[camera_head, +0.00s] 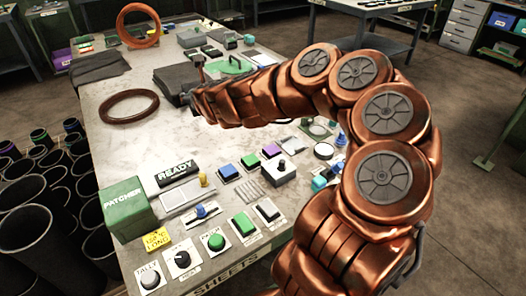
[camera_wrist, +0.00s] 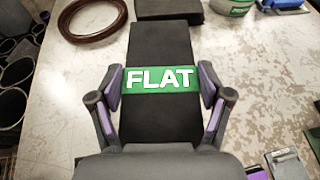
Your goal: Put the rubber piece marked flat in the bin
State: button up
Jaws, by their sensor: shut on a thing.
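The rubber piece marked flat (camera_wrist: 160,120) is a long black slab with a green band lettered FLAT in white. It fills the middle of the wrist view, above the pale worktable. My gripper (camera_wrist: 161,90) is shut on it, with one finger at each side edge near the band. In the head view my gripper (camera_head: 195,101) is over the middle of the table, mostly hidden by my copper arm. I cannot tell the held piece from the dark pieces behind it there. I cannot tell which container is the bin.
The worktable (camera_head: 130,137) carries a brown ring (camera_head: 129,105), a dark stack (camera_head: 177,80) and a green tray (camera_head: 232,67). A green PATCHER box (camera_head: 124,208) and several buttons crowd the near end. Black tubes (camera_head: 30,236) stand on the floor at left.

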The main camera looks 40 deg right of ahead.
jog(key=s+d+f+b, duration=0.4)
jog(key=s+d+b, duration=0.1)
jog(key=d, duration=0.2)
jog(key=s+d+f+n+y+b, duration=0.1)
jog(key=s+d+f+b, duration=0.3)
jog(key=d, duration=0.4)
jog(key=s+d+f+n+y+b, duration=0.1)
jog(key=s+d+f+b, duration=0.3)
jog(key=s+d+b, duration=0.2)
jog(key=shift+s+d+f+t, duration=0.15)
jog(key=shift+s+d+f, duration=0.05)
jog(key=shift+s+d, duration=0.4)
jog(key=shift+s+d+f+t, duration=0.15)
jog(key=shift+s+d+f, duration=0.05)
jog(key=shift+s+d, duration=0.4)
jog(key=w, duration=0.5)
jog(key=w+f+b, duration=0.1)
jog(key=w, duration=0.4)
jog(key=w+a+b, duration=0.1)
jog(key=w, duration=0.4)
jog(key=shift+w+f, duration=0.2)
jog(key=shift+w, duration=0.15)
jog(key=shift+w+f, duration=0.15)
jog(key=shift+f, duration=0.15)
jog(key=shift+f+b, duration=0.7)
jog(key=shift+f, duration=0.75)
jog(key=shift+f, duration=0.1)
jog(key=o, duration=1.3)
